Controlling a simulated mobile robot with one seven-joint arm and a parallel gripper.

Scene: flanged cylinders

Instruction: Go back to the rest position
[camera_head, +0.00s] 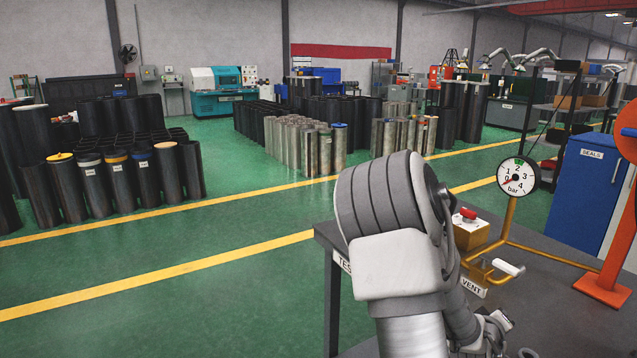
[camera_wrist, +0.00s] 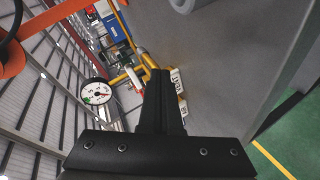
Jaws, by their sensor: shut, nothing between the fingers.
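My gripper (camera_wrist: 158,85) shows in the wrist view as two dark fingers pressed together, shut and empty. It is above the grey test bench (camera_head: 550,270), pointing toward the yellow pipework; how far apart they are I cannot tell. In the head view my arm rises in front of the bench's left part, and the gripper itself is hidden or too small to make out. The bench top also shows in the wrist view (camera_wrist: 215,65).
An orange stand (camera_head: 604,285) is at the right. Dark cylinders (camera_head: 110,180) stand at the left. Green floor (camera_head: 150,300) is clear.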

